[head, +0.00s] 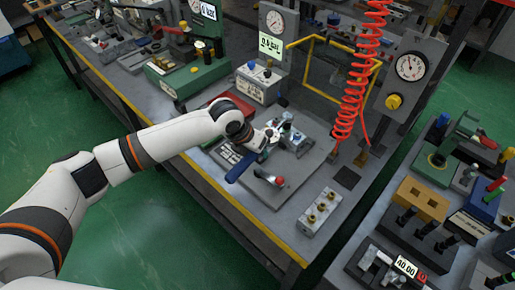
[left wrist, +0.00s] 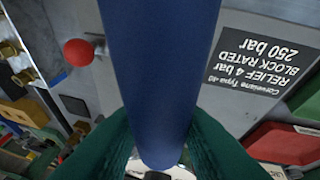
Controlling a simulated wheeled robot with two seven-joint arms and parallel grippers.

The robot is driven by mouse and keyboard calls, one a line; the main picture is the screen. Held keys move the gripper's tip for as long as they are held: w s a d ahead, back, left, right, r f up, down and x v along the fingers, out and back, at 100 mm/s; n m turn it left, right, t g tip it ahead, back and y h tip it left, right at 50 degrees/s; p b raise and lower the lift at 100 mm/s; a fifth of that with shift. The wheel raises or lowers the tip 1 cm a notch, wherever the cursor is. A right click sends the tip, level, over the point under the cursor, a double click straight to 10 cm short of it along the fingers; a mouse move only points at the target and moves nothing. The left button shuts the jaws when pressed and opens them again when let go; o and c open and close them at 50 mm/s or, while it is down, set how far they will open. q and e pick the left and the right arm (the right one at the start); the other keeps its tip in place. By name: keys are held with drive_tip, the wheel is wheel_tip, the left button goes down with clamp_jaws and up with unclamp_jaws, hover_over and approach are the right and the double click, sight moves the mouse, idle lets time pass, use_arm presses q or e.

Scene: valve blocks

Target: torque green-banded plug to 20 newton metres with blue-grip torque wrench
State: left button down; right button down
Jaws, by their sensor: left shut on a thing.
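My left gripper (head: 262,148) is over the middle of the bench, beside a small metal valve block (head: 294,138). In the left wrist view its green fingers (left wrist: 162,148) are closed on the blue grip of the torque wrench (left wrist: 158,70). In the head view the blue grip (head: 239,167) sticks out to the lower left of the gripper. The wrench's head end is hidden by the gripper, so I cannot tell whether it is on a plug. I cannot make out a green band on any plug. My right gripper is not in view.
A red ball knob (head: 280,181) stands near the grip and also shows in the left wrist view (left wrist: 78,52). A block with brass fittings (head: 320,210) is at the front. A red coiled hose (head: 350,100) hangs on the right.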

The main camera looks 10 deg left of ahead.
use_arm(q)
drive_tip(key=shift+w+r+p, duration=0.1)
drive_tip(key=shift+r+p, duration=2.8)
drive_tip(key=shift+r, duration=0.65)
drive_tip(key=shift+f, duration=0.1)
